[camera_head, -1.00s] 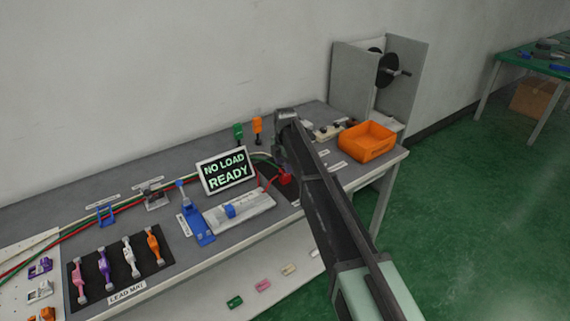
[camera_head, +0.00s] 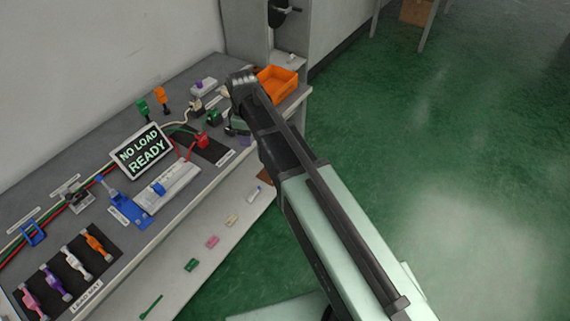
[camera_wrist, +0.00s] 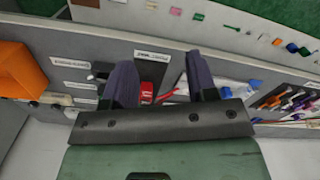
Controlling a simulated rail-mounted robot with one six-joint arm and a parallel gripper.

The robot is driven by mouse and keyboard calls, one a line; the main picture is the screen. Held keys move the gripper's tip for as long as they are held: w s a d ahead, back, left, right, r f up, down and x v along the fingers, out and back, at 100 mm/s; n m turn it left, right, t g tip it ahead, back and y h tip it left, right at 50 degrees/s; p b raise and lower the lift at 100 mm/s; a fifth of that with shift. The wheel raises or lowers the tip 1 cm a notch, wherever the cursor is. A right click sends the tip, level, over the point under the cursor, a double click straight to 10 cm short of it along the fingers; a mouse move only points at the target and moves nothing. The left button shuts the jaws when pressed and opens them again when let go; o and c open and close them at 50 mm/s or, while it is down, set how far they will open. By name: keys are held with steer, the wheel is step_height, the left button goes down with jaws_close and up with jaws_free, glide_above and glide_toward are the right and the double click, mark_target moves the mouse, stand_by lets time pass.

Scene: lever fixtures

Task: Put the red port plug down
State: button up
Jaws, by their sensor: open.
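The red port plug (camera_head: 201,139) stands on the dark mat, with a red cable running back toward the grey unit with a blue part. It also shows in the wrist view (camera_wrist: 150,96), partly hidden, between and beyond my fingers. My gripper (camera_wrist: 160,64) is open, its two dark fingers spread wide. In the head view the end of my arm is just right of the plug, with clear space between them; the fingertips are not clear there.
An orange bin (camera_head: 276,82) stands at the table's right end. A green part (camera_head: 213,117) sits close behind the plug. The NO LOAD READY display (camera_head: 141,151) and the grey unit (camera_head: 168,187) are to the left. Lead mat pieces (camera_head: 66,266) lie at front left.

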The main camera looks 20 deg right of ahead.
steer(key=s+d+m, duration=0.4)
steer(key=s+m, duration=0.2)
steer(key=s, duration=0.3)
steer(key=s+d+m, duration=0.4)
steer(key=s+m, duration=0.2)
steer(key=s, duration=0.3)
steer(key=shift+d, duration=0.1)
